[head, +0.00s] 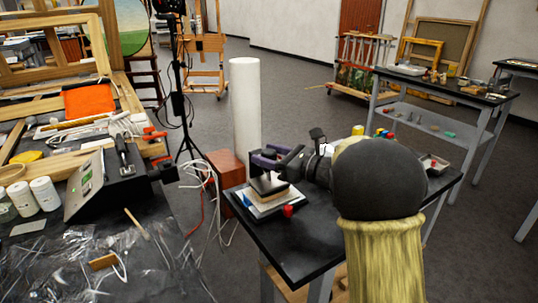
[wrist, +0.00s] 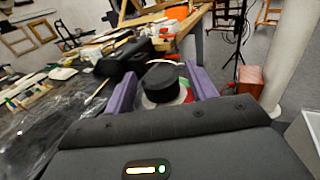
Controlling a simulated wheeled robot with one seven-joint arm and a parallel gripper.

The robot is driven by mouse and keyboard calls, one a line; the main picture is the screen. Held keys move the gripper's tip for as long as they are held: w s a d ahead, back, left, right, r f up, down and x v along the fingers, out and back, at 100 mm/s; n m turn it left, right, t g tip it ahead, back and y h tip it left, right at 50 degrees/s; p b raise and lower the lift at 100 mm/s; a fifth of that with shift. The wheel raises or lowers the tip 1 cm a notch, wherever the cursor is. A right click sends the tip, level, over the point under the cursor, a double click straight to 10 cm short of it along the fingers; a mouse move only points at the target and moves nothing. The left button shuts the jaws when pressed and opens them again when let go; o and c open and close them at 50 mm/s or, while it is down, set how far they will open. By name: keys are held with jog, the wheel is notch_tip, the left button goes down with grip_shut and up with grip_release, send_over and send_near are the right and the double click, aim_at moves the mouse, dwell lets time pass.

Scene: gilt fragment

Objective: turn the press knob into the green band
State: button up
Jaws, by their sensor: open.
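The press (head: 262,203) is a pale, block-like unit on the small dark table. Its black knob (head: 268,184) stands on top. The knob (wrist: 162,83) is a black cylinder over a white dial face (wrist: 158,104) in the wrist view. Slivers of red and green show at the dial's right edge; most of the green band is hidden, and I cannot make out a pointer. My gripper (head: 277,158) has purple fingers and is at the knob. In the wrist view the open fingers (wrist: 161,72) stand on either side of the knob; whether they touch it is unclear.
The dark table (head: 300,238) also holds small coloured items behind my arm. A white column (head: 245,105) and a reddish box (head: 226,168) stand behind the press. A cluttered workbench (head: 110,255) with plastic film lies to the left, with loose cables between.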

jog(key=shift+c, duration=0.3)
jog(key=c, duration=0.9)
jog(key=shift+a+f+m+t+h+b, duration=0.15)
jog(key=shift+m+t+h+b, duration=0.3)
jog(key=shift+b, duration=0.7)
jog(key=shift+f+m+t+h+b, duration=0.1)
jog(key=shift+m+t+h+b, duration=0.15)
jog(key=shift+t+b, duration=0.55)
jog(key=m+t+h+b, duration=0.3)
jog(key=b, duration=0.5)
jog(key=m+h+b, duration=0.1)
jog(key=b, duration=0.2)
jog(key=shift+t+h, duration=0.3)
jog(key=shift+t, duration=0.05)
jog(key=m+t+h+b, duration=0.1)
jog(key=h+b, duration=0.1)
jog(key=b, duration=0.3)
jog(key=m+t+h+b, duration=0.1)
jog(key=m+h+b, duration=0.1)
jog(key=b, duration=0.3)
jog(key=shift+r, duration=0.2)
jog(key=shift+m+t+h+b, duration=0.3)
jog(key=shift+m+h+b, duration=0.55)
jog(key=shift+b, duration=1.5)
